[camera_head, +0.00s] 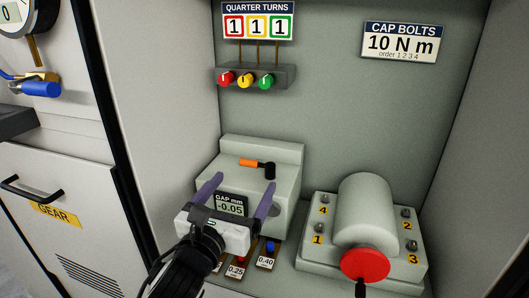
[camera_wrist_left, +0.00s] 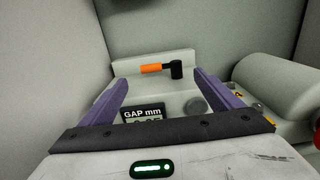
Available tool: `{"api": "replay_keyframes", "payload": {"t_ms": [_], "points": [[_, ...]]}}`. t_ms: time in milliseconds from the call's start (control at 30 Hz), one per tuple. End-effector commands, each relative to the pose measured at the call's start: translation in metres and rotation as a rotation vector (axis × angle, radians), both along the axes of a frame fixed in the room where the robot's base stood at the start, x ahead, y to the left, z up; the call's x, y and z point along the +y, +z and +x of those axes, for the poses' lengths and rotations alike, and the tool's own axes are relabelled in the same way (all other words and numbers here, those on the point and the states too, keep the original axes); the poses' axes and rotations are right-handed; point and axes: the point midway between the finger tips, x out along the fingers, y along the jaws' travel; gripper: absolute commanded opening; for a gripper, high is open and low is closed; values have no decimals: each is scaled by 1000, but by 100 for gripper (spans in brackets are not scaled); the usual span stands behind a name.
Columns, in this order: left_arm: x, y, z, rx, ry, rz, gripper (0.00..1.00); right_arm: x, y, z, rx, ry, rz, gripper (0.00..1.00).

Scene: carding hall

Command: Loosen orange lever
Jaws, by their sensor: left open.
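The orange lever (camera_head: 249,162) has a black hub at its right end and lies roughly level on top of a pale grey housing (camera_head: 286,189). It also shows in the left wrist view (camera_wrist_left: 152,68), beyond the fingertips. My left gripper (camera_head: 241,181) is open and empty, with its two purple fingers spread. It is over the front of the housing, short of the lever and apart from it. A gap display (camera_head: 230,205) reading -0.05 sits on the housing's front, partly covered by the gripper. My right gripper is not in view.
A grey cylinder unit with a red end disc (camera_head: 366,264) and numbered bolts stands on the right. Tagged gauges (camera_head: 236,270) sit below the housing. Red, yellow and green knobs (camera_head: 244,80) are on the back wall. Side walls bound the bay.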

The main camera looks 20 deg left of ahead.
Motion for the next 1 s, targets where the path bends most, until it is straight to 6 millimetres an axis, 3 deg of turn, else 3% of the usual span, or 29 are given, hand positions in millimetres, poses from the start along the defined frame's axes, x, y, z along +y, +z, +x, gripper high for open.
{"api": "replay_keyframes", "payload": {"t_ms": [167, 333, 600, 1000], "points": [[0, 0, 19, 1, 2, -4, 86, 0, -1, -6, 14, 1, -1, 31], [-2, 2, 52, -1, 1, -6, 86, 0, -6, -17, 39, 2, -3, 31], [-3, 0, 92, 1, 0, -5, 86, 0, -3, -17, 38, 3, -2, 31], [-4, -1, 102, 1, 0, -4, 86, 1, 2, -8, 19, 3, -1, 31]]}}
